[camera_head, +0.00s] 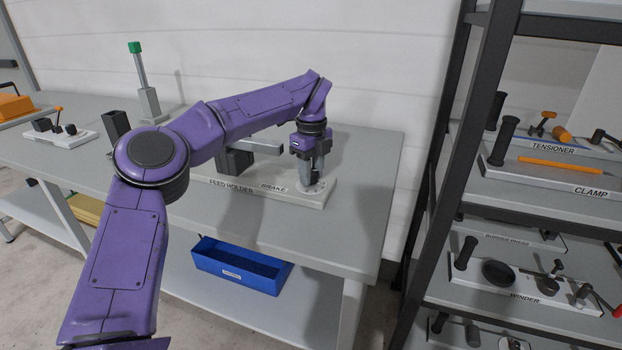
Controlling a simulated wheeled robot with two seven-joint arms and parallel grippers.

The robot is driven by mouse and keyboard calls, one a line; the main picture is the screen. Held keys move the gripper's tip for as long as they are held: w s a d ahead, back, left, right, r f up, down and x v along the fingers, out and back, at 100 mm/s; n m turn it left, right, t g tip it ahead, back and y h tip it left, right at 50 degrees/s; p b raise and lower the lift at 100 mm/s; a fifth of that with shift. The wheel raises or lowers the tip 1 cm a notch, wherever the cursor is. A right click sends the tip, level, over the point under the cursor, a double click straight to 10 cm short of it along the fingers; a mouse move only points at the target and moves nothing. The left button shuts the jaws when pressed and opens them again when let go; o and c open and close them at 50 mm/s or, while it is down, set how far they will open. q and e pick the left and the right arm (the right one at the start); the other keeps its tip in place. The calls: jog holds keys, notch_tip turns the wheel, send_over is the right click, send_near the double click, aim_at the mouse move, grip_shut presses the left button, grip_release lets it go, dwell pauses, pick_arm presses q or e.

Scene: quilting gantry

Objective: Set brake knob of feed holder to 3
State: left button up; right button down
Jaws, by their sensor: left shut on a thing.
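The feed holder (310,199) is a pale base plate on the grey table, with "FEED HOLDER" and "BRAKE" printed on its front edge. A dark block stands on it, partly behind my purple left arm. My left gripper (311,180) points down at the right end of the plate, above the BRAKE label, and is shut on the brake knob (312,187). Most of the knob is hidden by the fingers, and its scale and setting cannot be read. My right gripper is not in view.
A blue bin (240,268) sits on the shelf under the table (375,165). A post with a green top (135,48) stands at the back. At right, a dark-framed rack (470,130) holds the tensioner, clamp and winder plates. The table's right end is clear.

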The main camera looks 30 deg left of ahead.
pick_arm(q)
jog(key=shift+n+b, duration=0.5)
jog(key=shift+n, duration=0.3)
jog(key=o, duration=1)
notch_tip(320, 180, up, 11)
jog(key=p, duration=0.3)
jog(key=shift+f, duration=0.2)
